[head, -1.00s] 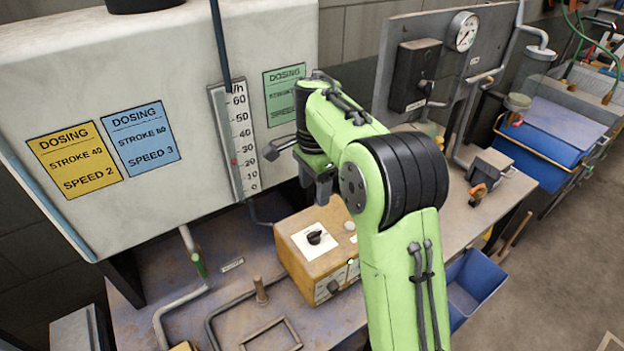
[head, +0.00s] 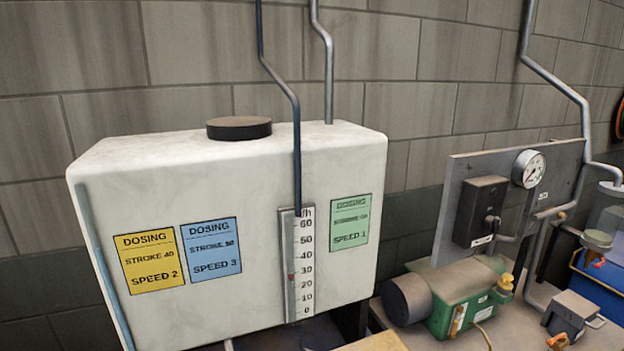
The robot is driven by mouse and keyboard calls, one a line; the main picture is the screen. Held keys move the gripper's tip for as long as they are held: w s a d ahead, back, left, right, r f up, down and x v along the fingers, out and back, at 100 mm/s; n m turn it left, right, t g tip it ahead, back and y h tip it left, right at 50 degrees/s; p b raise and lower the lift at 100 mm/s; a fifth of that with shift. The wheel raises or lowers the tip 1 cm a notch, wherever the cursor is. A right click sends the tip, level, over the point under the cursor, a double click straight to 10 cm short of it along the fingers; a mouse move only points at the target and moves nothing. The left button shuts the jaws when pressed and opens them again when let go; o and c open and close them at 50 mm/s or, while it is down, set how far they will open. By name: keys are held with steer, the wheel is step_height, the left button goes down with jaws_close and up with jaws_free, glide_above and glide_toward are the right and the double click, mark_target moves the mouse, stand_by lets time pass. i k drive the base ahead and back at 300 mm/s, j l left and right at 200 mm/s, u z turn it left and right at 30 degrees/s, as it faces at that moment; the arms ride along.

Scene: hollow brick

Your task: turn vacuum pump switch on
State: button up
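A dark switch box (head: 482,211) is mounted on the grey panel (head: 548,172) at the right of the head view. A small lever or knob sticks out of its front, with a pale label below; the writing is too small to read, and I cannot tell the switch position. A green pump with a grey motor (head: 450,300) stands on the bench below the panel. A round gauge (head: 529,169) is on the panel right of the box. My gripper is not in view.
A large white tank (head: 240,180) with dosing cards and a scale fills the left and middle. Pipes (head: 556,85) run up the wall and past the panel. A small grey box (head: 574,309) stands on the bench at lower right.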

mark_target(493, 224)
steer(key=z, duration=1.25)
